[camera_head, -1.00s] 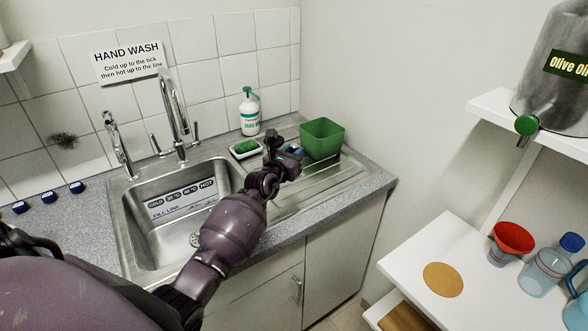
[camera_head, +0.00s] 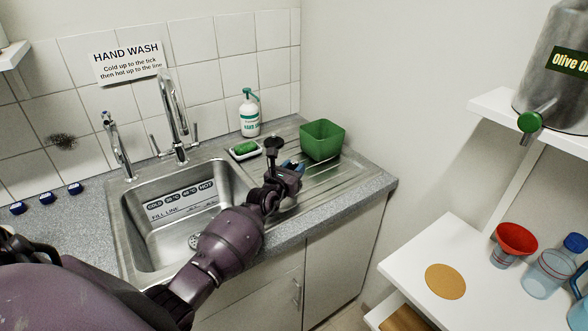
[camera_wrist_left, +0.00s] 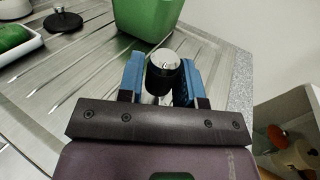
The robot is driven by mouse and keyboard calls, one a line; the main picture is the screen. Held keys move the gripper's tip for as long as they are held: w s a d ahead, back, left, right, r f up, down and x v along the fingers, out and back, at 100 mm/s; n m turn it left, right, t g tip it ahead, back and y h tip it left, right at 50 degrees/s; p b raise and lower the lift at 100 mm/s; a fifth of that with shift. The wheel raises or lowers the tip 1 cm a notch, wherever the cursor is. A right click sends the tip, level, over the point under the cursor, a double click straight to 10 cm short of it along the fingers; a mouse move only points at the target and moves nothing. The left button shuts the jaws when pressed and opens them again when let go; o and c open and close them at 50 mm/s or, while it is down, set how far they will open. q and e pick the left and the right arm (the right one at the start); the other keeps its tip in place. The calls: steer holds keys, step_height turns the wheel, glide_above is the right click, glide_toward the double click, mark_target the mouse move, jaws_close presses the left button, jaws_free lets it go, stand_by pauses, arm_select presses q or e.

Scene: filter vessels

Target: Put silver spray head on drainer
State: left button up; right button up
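The silver spray head (camera_wrist_left: 163,62), with a black collar, is between the blue fingers of my left gripper (camera_wrist_left: 162,85) in the left wrist view. The fingers appear shut on it, and its silver top faces the camera. The ribbed metal drainer (camera_head: 338,172) lies right of the sink and also fills the left of the wrist view (camera_wrist_left: 72,82). In the head view my left gripper (camera_head: 290,170) is over the drainer's front left part, in front of the green tub; I cannot tell its height. The spray head is not clear there. My right gripper is out of view.
A green tub (camera_head: 322,140) stands on the drainer's back part. A soap dish with green soap (camera_head: 245,148) and a black plug-like disc (camera_wrist_left: 62,21) are at its left. The sink (camera_head: 165,240) is left. The drainer's right part is clear.

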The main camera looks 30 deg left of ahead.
mark_target(292, 168)
arm_select(q)
steer(key=shift+o, duration=1.4)
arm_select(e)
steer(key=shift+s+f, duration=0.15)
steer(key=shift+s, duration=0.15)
arm_select(q)
steer(key=shift+r, duration=0.1)
steer(key=shift+s+r, duration=0.1)
steer(key=shift+r, duration=0.05)
steer(key=s+p, duration=0.1)
steer(key=s, duration=0.1)
steer(key=s+p, duration=0.2)
steer(key=s, duration=0.1)
steer(key=shift+s+d+r+p, duration=0.1)
steer(key=shift+s+d+p, duration=0.1)
steer(key=shift+p, duration=0.1)
steer(key=s, duration=0.2)
steer(key=s+p, duration=0.1)
steer(key=s, duration=0.2)
steer(key=shift+s+d, duration=0.25)
steer(key=shift+s, duration=0.4)
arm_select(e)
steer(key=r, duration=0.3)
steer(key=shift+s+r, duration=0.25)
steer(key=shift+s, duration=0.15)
